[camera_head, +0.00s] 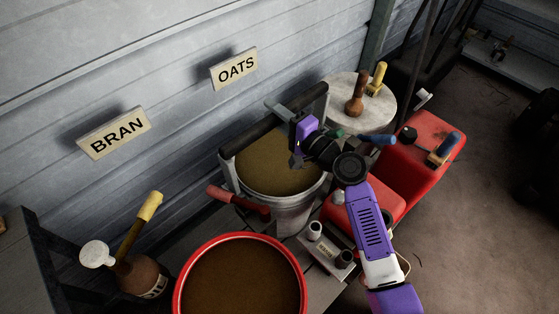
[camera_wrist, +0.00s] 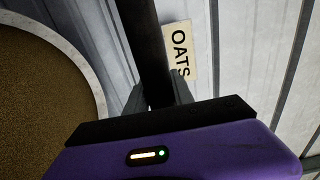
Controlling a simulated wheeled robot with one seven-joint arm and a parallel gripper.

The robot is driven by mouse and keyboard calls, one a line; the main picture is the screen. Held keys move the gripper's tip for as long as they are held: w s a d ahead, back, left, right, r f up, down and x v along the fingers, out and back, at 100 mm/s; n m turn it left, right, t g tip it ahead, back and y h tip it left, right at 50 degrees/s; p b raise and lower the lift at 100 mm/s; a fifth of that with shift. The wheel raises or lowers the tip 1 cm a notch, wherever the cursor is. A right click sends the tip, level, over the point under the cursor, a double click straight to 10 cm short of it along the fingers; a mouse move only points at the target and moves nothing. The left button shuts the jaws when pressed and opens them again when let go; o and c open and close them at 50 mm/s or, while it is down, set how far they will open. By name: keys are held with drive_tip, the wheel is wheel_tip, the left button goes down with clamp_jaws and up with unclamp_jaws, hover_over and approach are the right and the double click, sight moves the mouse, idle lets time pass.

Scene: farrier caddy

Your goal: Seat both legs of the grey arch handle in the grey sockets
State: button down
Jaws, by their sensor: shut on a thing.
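The arch handle (camera_head: 252,138) spans the grey bucket (camera_head: 290,218) from left to right, with a dark top bar and greyer legs. My gripper (camera_head: 287,132) is shut on the dark top bar, which runs between the fingers in the wrist view (camera_wrist: 152,55). The left leg (camera_head: 229,174) comes down at the bucket's left rim. The right leg (camera_head: 325,108) comes down at the far right rim. The sockets are too small or hidden to make out, and I cannot tell whether either leg is in one.
A red-rimmed tub (camera_head: 180,270) stands in front. A small plate with two short cylinders (camera_head: 325,255) lies right of it. A red-handled tool (camera_head: 232,197) lies by the bucket. The wall is close behind.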

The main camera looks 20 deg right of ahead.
drive_tip(key=shift+f+b, duration=1.55)
drive_tip(key=shift+b, duration=0.05)
idle(1.4)
drive_tip(key=c, duration=1)
unclamp_jaws()
drive_tip(key=shift+f, duration=0.1)
drive_tip(key=shift+p+v, duration=0.4)
drive_tip(key=shift+v, duration=3.55)
